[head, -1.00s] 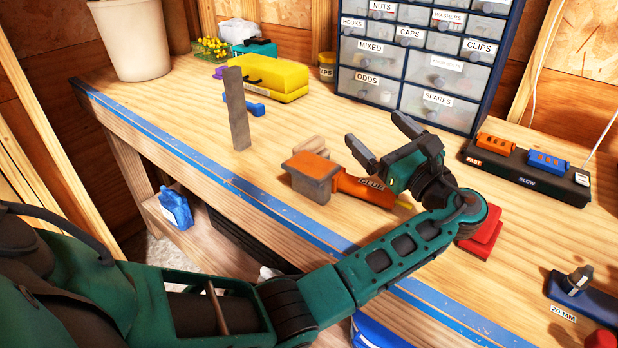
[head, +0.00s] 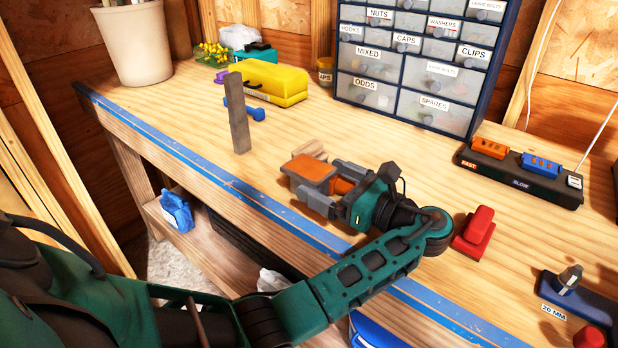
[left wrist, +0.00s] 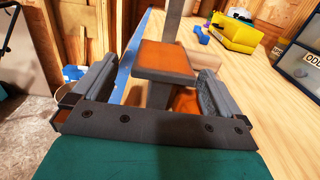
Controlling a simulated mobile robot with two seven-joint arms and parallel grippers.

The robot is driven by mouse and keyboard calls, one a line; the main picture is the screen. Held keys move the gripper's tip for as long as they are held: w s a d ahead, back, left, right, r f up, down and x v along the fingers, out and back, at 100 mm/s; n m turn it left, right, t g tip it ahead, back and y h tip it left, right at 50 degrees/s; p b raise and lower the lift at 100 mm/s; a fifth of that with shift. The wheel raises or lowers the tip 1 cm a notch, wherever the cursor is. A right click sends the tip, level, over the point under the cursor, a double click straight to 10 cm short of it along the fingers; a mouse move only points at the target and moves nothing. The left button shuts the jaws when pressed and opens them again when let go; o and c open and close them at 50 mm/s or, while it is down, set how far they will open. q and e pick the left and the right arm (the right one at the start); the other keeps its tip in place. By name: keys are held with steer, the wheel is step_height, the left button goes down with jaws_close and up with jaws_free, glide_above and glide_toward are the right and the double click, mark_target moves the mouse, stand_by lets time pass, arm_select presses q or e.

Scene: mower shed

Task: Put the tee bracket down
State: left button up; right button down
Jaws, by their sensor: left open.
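The piece that looks like the tee bracket (head: 312,172) has an orange top plate and grey sides. It stands on the bench. In the left wrist view the bracket (left wrist: 165,59) shows its flat plate over a narrower grey stem, ahead of and between my fingers. My left gripper (head: 332,186) is open, low over the bench, one finger to each side of the bracket's near end. I cannot tell whether a finger touches it. The orange glue bottle (left wrist: 186,101) lies by the stem, mostly hidden by the gripper in the head view. My right gripper is not in view.
A grey upright bar (head: 238,112) stands left of the bracket. A yellow case (head: 275,82) and a drawer cabinet (head: 432,103) stand behind. A red block (head: 474,231) is right of my wrist. The blue-striped bench edge (head: 235,187) runs in front. Bench between bar and cabinet is mostly clear.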

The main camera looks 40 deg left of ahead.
mark_target(309, 167)
arm_select(q)
steer(key=a, duration=0.5)
steer(key=shift+w, duration=0.4)
steer(key=shift+c, duration=0.4)
steer(key=c, duration=1.2)
steer(key=shift+c, duration=0.8)
steer(key=shift+r, duration=0.1)
